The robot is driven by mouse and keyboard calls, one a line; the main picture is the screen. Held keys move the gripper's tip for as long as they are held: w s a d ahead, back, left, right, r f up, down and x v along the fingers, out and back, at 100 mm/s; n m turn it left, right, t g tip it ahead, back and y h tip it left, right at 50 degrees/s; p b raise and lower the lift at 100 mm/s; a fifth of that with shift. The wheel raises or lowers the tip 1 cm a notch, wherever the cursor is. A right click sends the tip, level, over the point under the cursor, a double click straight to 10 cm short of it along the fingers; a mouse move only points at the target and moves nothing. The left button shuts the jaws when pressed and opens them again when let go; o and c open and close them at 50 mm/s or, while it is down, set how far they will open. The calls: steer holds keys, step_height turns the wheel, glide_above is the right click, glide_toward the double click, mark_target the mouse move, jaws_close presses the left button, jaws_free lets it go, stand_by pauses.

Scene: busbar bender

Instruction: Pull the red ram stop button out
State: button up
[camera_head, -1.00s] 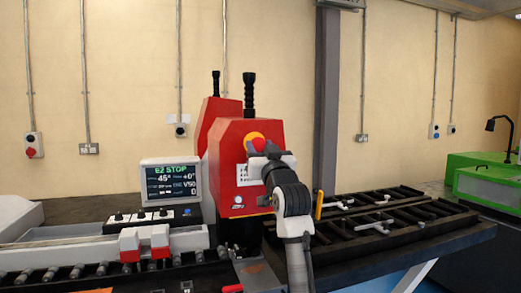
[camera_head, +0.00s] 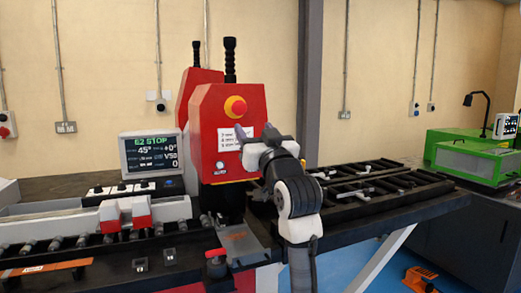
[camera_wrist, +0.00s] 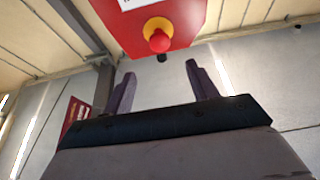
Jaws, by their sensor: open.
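The red ram stop button (camera_head: 237,107) sits on a yellow round base on the front of the red ram housing (camera_head: 205,135). It also shows in the wrist view, its red knob (camera_wrist: 159,42) at the top, beyond the fingertips. My gripper (camera_head: 256,132) is in front of the housing, lower and to the right of the button in the head view. In the wrist view its two fingers (camera_wrist: 160,75) are spread apart with nothing between them. The gripper is apart from the button, and the button is fully visible in the head view.
A white label (camera_head: 232,138) is below the button. A display (camera_head: 152,153) reading "EZ STOP" stands left of the housing. Another red knob (camera_head: 215,256) is at the front of the bench. Black roller racks (camera_head: 375,185) lie to the right. The air before the button is clear.

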steer(key=shift+b+v, duration=0.3)
steer(key=shift+v, duration=1.35)
